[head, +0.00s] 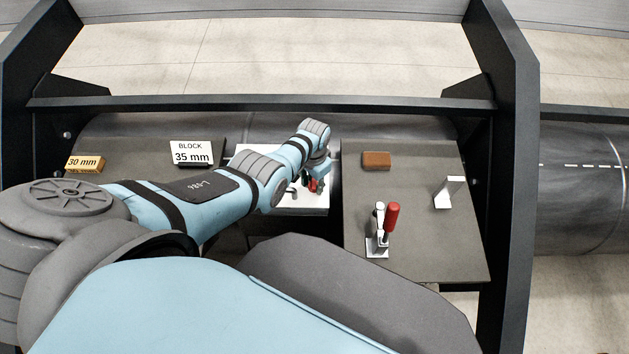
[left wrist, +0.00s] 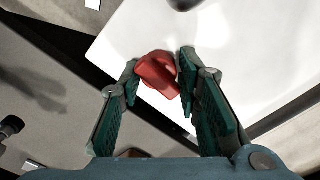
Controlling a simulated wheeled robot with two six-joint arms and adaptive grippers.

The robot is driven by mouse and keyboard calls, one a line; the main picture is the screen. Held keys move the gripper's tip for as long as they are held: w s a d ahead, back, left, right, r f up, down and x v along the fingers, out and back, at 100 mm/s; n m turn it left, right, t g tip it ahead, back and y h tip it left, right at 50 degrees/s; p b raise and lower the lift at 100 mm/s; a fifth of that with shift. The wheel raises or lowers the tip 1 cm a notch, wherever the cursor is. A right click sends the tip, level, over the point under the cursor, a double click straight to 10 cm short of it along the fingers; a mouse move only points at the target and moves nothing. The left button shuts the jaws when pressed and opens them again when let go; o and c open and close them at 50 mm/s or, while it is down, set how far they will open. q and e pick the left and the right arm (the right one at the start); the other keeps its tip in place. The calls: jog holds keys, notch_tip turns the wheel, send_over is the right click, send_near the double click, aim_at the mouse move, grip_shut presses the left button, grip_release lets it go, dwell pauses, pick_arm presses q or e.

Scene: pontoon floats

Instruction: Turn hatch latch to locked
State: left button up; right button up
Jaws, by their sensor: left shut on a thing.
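The red latch handle (head: 313,186) sits on the white hatch panel (head: 312,204) at the middle of the frame, small and partly covered by my left arm in the head view. In the left wrist view the red latch (left wrist: 157,72) stands out from the white panel (left wrist: 255,45). My left gripper (left wrist: 158,74) reaches down over it, with one finger on each side, shut on the latch. In the head view my left gripper (head: 318,180) is largely hidden by its own wrist. I cannot read any locked or unlocked marking. My right gripper is not in view.
A toggle clamp with a red handle (head: 391,216), a brown block (head: 376,160) and a white bracket (head: 449,192) stand on the right deck plate (head: 420,250). A 35 mm block sign (head: 191,154) and a 30 mm block (head: 84,163) are at left. A dark rail (head: 260,104) crosses behind.

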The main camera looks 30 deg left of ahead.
aim_at(314, 183)
pick_arm(q)
jog(key=o, duration=1.1)
jog(key=shift+d, duration=0.15)
jog(key=shift+w+r, duration=0.1)
jog(key=shift+r, duration=0.55)
notch_tip(314, 183, up, 11)
jog(key=shift+f, duration=0.1)
